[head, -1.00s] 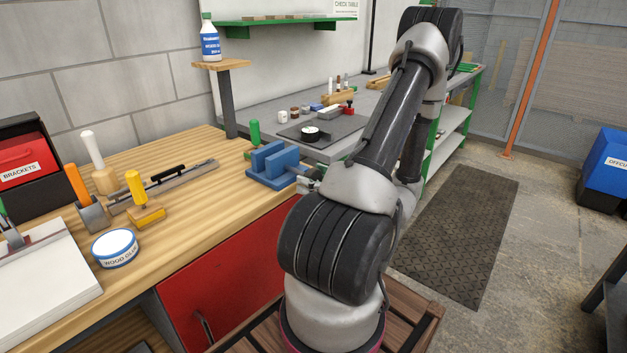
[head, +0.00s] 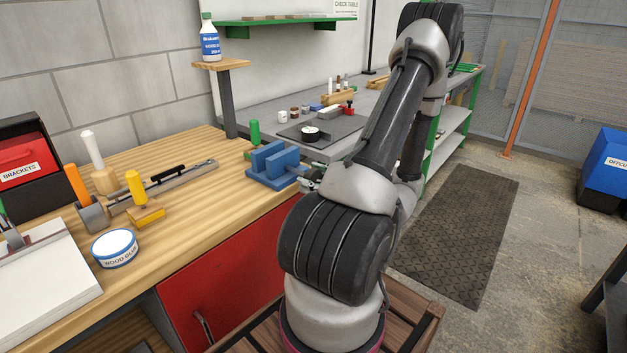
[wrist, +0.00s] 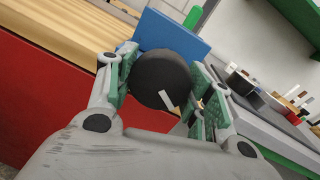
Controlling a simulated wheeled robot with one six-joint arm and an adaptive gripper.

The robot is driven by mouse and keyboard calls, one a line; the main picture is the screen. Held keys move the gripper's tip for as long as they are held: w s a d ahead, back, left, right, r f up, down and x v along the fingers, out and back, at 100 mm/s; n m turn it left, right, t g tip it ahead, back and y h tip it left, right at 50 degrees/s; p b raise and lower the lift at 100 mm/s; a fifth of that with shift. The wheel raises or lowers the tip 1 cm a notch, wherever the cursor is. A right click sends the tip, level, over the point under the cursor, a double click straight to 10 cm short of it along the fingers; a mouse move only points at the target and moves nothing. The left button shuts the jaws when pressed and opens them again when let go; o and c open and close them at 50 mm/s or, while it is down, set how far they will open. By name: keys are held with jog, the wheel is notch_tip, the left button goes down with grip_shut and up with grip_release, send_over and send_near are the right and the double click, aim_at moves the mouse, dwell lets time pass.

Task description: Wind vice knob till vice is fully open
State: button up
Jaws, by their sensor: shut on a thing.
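The blue vice (head: 273,165) sits at the right end of the wooden bench, with a gap between its upright jaws. In the wrist view, its blue face (wrist: 172,38) shows behind the knob. The round black vice knob (wrist: 160,78) has a pale mark on its lower right. My gripper (wrist: 163,88) has its green-padded fingers on either side of the knob and is shut on it. In the head view, my arm hides most of the gripper and the knob.
A green-capped item (head: 255,133) stands behind the vice. A grey table (head: 250,112) stands beyond the bench.

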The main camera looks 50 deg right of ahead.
jog(key=n, duration=0.7)
jog(key=shift+g+h, duration=0.3)
jog(key=n, duration=0.3)
jog(key=shift+h, duration=0.3)
jog(key=shift+n, duration=1.9)
jog(key=o, duration=1)
jog(key=shift+s+r+h, duration=0.1)
jog(key=shift+h, duration=0.2)
jog(key=s, duration=0.8)
jog(key=s+d+r, duration=0.1)
jog(key=s, duration=0.2)
jog(key=shift+s, duration=0.4)
